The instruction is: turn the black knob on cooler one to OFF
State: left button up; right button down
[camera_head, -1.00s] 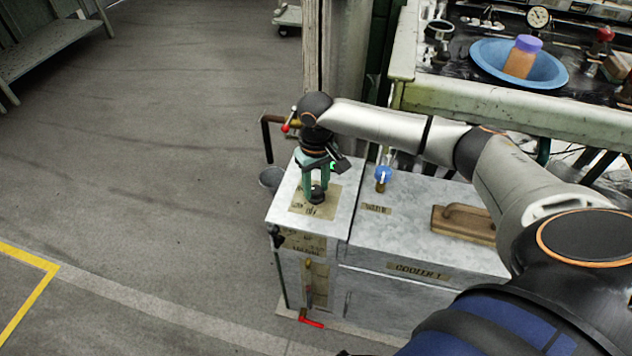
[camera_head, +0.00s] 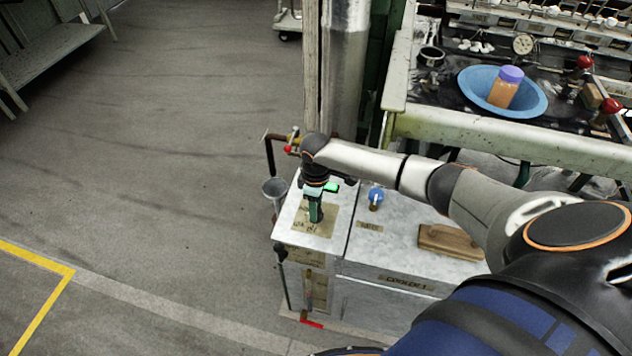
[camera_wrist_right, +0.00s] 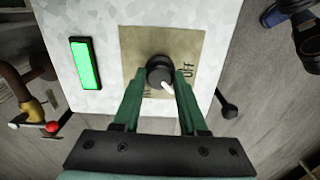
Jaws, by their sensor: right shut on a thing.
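The black knob (camera_wrist_right: 159,71) sits on a tan label plate (camera_wrist_right: 188,42) on the pale top of the cooler cabinet (camera_head: 288,222). My right gripper (camera_wrist_right: 160,84) points down at it, with its green fingers shut on the knob's sides. The knob's white mark points to the lower right in the wrist view, between the ON and OFF lettering. In the head view the right gripper (camera_head: 316,217) hides the knob. A lit green lamp (camera_wrist_right: 86,63) is beside the plate. My left gripper is not in view.
A blue-handled valve (camera_head: 375,196) and a wooden float-like block (camera_head: 450,242) are on the adjoining top marked COOLER 1. A red-handled pipe (camera_head: 290,146) and a bucket (camera_head: 274,188) are at the left edge. Open floor lies further left.

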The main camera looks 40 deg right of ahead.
jog(key=shift+r+n, duration=0.1)
jog(key=shift+n, duration=0.9)
jog(key=shift+n+p, duration=0.4)
jog(key=shift+n, duration=0.1)
jog(key=n, duration=0.2)
jog(key=shift+n, duration=0.3)
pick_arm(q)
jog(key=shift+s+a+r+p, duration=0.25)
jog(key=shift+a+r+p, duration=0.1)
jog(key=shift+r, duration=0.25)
pick_arm(e)
jog(key=shift+n, duration=1.9)
jog(key=shift+c, duration=2.2)
grip_release()
